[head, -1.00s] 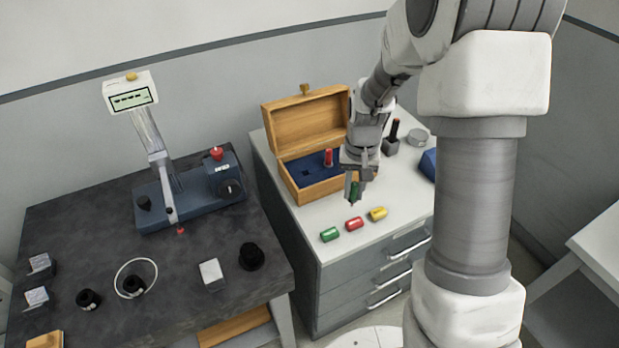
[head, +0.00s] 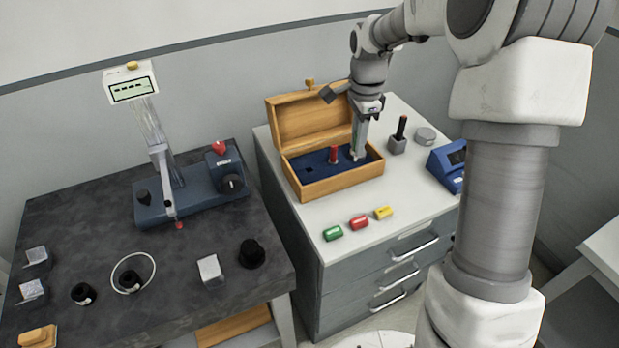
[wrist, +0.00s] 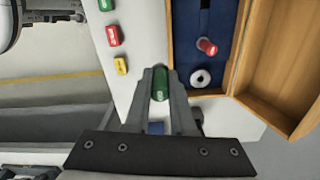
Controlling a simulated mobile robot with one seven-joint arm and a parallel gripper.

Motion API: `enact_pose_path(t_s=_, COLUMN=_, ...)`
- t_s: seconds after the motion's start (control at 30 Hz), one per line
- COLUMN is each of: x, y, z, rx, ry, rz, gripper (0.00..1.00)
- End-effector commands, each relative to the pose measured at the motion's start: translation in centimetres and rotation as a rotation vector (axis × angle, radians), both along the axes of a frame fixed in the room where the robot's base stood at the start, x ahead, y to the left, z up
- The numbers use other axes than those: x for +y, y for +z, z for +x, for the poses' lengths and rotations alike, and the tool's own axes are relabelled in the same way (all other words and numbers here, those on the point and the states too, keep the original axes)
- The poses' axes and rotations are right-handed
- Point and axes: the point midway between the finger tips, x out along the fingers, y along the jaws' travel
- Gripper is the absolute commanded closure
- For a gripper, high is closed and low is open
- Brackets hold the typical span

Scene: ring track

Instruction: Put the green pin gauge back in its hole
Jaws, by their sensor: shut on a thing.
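My gripper (head: 357,152) is shut on the green pin gauge (wrist: 160,86), whose green handle shows between the fingertips in the wrist view. In the head view the fingers point down over the right part of the open wooden box (head: 343,187) and mostly hide the gauge. The box has a blue insert (head: 327,173). A red pin gauge (head: 333,154) stands upright in it, left of my gripper. Whether the green gauge's lower end touches anything is hidden.
Green (head: 333,233), red (head: 359,223) and yellow (head: 383,212) labelled pieces lie in front of the box. A dark pin in a block (head: 398,140), a grey disc (head: 425,136) and a blue device (head: 446,168) stand to its right. The raised lid (head: 308,119) is behind.

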Motion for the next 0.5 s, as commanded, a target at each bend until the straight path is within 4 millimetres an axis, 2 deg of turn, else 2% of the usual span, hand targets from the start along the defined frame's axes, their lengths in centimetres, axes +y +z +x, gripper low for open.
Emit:
enact_pose_path(t_s=0.2, x=-0.14, y=0.6, z=0.36, rx=-0.001, ry=-0.083, rz=-0.003, gripper=1.0)
enact_pose_path(t_s=0.5, x=-0.08, y=0.61, z=0.37, rx=0.0, ry=-0.087, rz=-0.003, gripper=1.0)
